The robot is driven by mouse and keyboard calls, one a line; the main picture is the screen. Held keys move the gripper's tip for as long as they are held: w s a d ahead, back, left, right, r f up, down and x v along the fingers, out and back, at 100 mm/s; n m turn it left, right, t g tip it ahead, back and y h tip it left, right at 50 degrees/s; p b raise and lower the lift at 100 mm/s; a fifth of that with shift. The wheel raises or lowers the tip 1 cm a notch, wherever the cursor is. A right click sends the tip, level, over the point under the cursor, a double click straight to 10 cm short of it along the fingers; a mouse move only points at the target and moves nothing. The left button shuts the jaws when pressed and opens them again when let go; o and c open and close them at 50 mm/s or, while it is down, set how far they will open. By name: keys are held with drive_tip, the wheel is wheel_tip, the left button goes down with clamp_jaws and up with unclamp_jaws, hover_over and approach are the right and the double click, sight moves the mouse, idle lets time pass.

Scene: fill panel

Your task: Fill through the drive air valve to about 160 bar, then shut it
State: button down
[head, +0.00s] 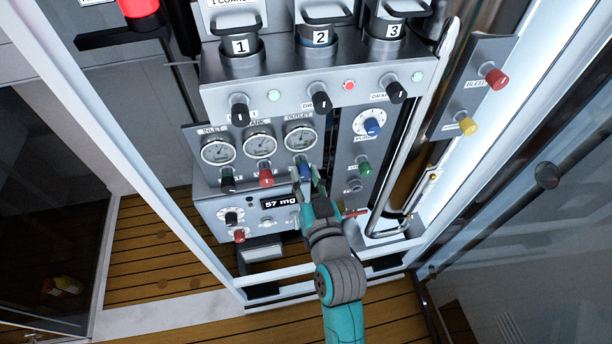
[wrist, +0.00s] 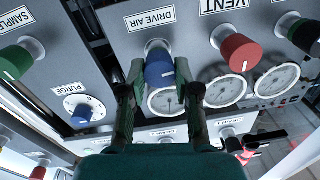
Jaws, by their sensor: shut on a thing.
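The drive air valve is a blue knob (wrist: 160,71) under a DRIVE AIR label (wrist: 154,16) in the wrist view. In the head view the blue knob (head: 305,171) shows between my fingers, below the outlet gauge. My gripper (wrist: 159,78) has one finger on each side of the knob and is shut on it; it also shows in the head view (head: 308,182). A white pointer line shows on the knob. The outlet gauge (head: 300,139) sits right of the bank gauge (head: 260,146) and inlet gauge (head: 218,150). Their needles are too small to read.
A red vent knob (wrist: 240,52) is close beside my gripper. A green knob (head: 364,168) and the blue purge dial (head: 371,126) are to the right. A display (head: 280,202) reads 57 mg. A bent metal pipe (head: 425,140) and the white frame flank the panel.

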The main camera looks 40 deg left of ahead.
drive_tip(key=m, duration=0.5)
drive_tip(key=shift+m, duration=0.3)
drive_tip(key=m, duration=0.4)
drive_tip(key=shift+f+m+t, duration=0.1)
drive_tip(key=shift+m+t, duration=0.2)
drive_tip(key=m, duration=0.4)
drive_tip(key=shift+m, duration=0.3)
drive_tip(key=m, duration=0.4)
drive_tip(key=shift+f+t, duration=0.1)
drive_tip(key=shift+t, duration=0.2)
drive_tip(key=shift+m, duration=0.5)
drive_tip(key=c, duration=0.8)
unclamp_jaws()
drive_tip(key=shift+w, duration=0.1)
drive_tip(key=shift+d, duration=0.15)
